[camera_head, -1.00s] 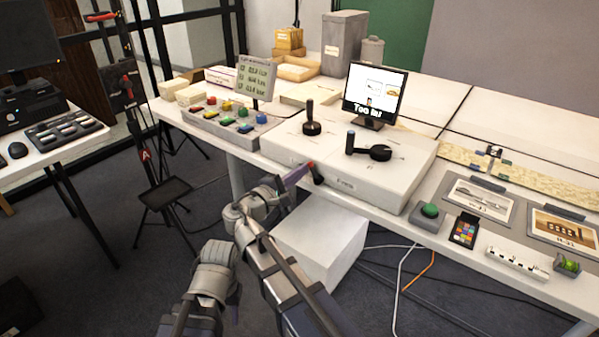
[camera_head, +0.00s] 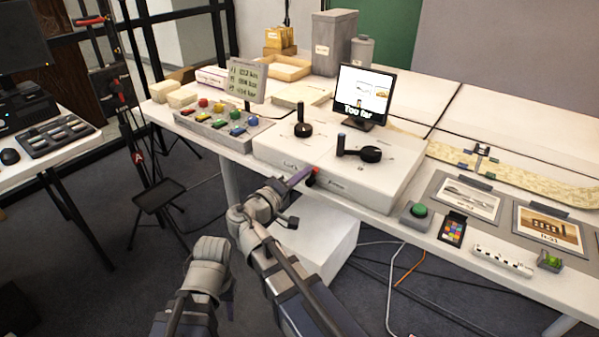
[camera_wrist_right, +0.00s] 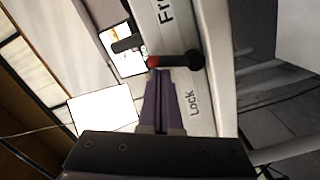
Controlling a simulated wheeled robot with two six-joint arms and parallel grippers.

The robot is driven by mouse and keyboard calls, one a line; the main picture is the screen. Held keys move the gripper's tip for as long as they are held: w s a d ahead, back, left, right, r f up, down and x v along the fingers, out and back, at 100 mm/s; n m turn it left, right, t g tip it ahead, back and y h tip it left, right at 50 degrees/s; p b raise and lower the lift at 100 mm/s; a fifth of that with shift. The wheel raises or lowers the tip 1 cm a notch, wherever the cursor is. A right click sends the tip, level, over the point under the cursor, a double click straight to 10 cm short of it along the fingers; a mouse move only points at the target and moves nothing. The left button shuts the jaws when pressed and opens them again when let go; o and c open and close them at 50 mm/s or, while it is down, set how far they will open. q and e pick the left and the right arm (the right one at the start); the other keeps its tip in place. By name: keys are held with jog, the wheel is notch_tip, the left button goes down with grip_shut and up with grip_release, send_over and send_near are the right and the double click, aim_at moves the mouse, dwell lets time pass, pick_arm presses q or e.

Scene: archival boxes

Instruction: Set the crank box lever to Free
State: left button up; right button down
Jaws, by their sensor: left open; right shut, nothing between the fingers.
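The crank box (camera_head: 375,185) is a pale box on the desk, with two black cranks on top. Its lever (camera_head: 311,179), black with a red end, is on the front face between the Lock and Free labels. In the right wrist view the lever (camera_wrist_right: 180,61) lies across the face between the labels, its red end by my fingertips. My right gripper (camera_head: 303,174) is shut and empty, its purple fingers (camera_wrist_right: 160,78) close beside the lever on the Lock side; contact is unclear. My left gripper (camera_head: 229,287) is open, low and left, away from the box, its fingers partly hidden.
A small screen (camera_head: 363,94) behind the box reads "Too far". A panel of coloured buttons (camera_head: 222,127) stands left of the box. A green button (camera_head: 416,212) and picture cards (camera_head: 467,197) lie to the right. A white block (camera_head: 318,243) stands below the desk.

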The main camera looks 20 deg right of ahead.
jog(key=shift+s+d+m, duration=0.15)
jog(key=shift+s+m, duration=0.1)
jog(key=shift+m, duration=0.25)
jog(key=shift+s+d, duration=0.2)
pick_arm(q)
jog(key=shift+r, duration=0.1)
dwell(0.4)
